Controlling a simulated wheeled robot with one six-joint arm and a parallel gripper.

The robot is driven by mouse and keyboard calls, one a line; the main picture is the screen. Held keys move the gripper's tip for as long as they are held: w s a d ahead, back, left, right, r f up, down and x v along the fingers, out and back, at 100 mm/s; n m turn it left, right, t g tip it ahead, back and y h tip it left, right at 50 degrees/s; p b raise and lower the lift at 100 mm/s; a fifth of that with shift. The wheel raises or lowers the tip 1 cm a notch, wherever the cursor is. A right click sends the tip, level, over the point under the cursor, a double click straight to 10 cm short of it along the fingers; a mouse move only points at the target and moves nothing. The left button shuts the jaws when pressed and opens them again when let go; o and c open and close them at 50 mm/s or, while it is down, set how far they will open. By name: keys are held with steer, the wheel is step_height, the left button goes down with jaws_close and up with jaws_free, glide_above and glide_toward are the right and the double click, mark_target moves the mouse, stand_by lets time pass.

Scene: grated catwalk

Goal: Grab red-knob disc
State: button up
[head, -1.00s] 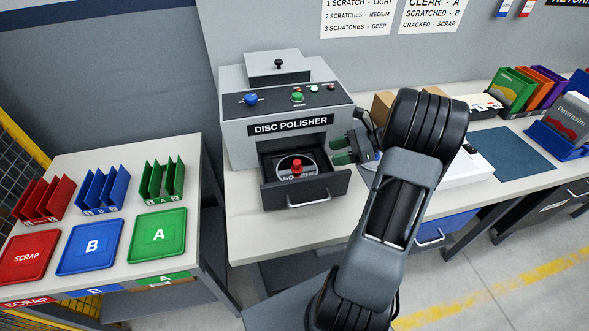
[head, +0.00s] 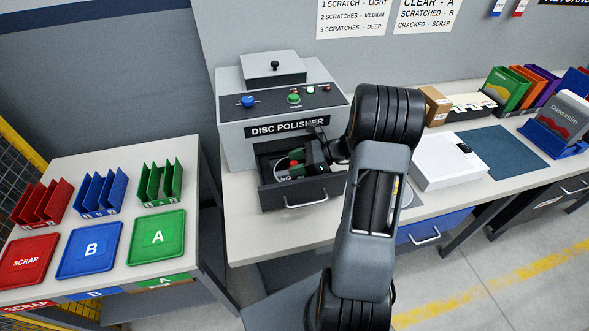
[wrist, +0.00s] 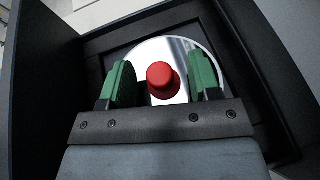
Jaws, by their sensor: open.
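The disc (wrist: 181,48) lies in the open drawer (head: 269,198) of the disc polisher (head: 235,145). It is shiny and silvery, with a red knob (wrist: 161,78) standing up from it. My gripper (wrist: 162,80) is open, with one green finger on each side of the red knob in the wrist view. A gap shows between each finger and the knob. In the head view my gripper (head: 305,166) is at the drawer and hides most of the disc.
Red, blue and green trays (head: 156,237) and matching racks (head: 160,184) stand on the left table. A white box (head: 450,160) and a dark blue mat (head: 507,151) are on the bench to the right.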

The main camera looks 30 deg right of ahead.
steer(key=shift+w+a+f, duration=0.1)
steer(key=shift+a+f, duration=0.05)
steer(key=shift+a, duration=0.15)
jaws_close()
stand_by(0.4)
